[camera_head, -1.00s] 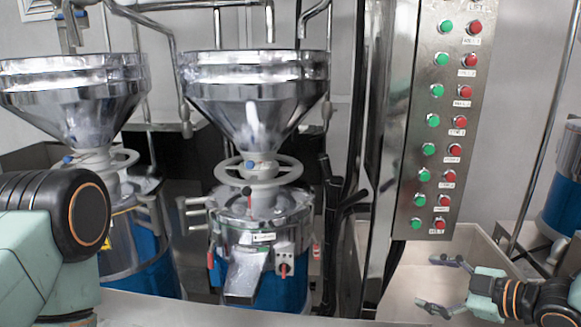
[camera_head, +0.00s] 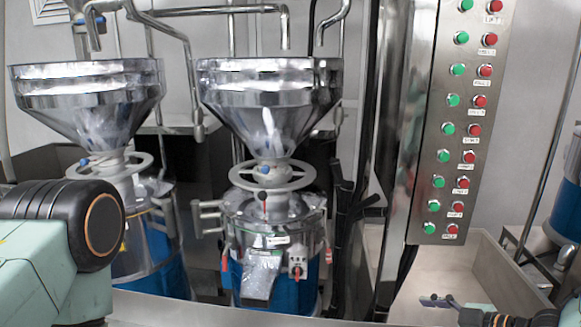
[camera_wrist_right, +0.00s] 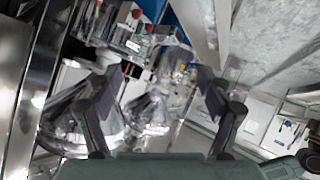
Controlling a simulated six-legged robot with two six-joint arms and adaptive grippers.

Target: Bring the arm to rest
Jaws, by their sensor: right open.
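My right gripper (camera_head: 440,302) is low at the right edge of the head view, in front of the pale bin, and mostly cut off by the frame's bottom. In the right wrist view the gripper (camera_wrist_right: 160,82) has its two dark fingers spread apart with nothing between them. My left arm shows as a pale green link with a black joint at the left of the head view; its gripper is out of view.
Two steel hopper grinders with blue bodies, one left (camera_head: 90,100) and one central (camera_head: 268,100), stand ahead. A steel panel (camera_head: 452,190) has green and red buttons. A pale bin (camera_head: 490,262) is at lower right. Another blue machine (camera_head: 566,208) stands at the right edge.

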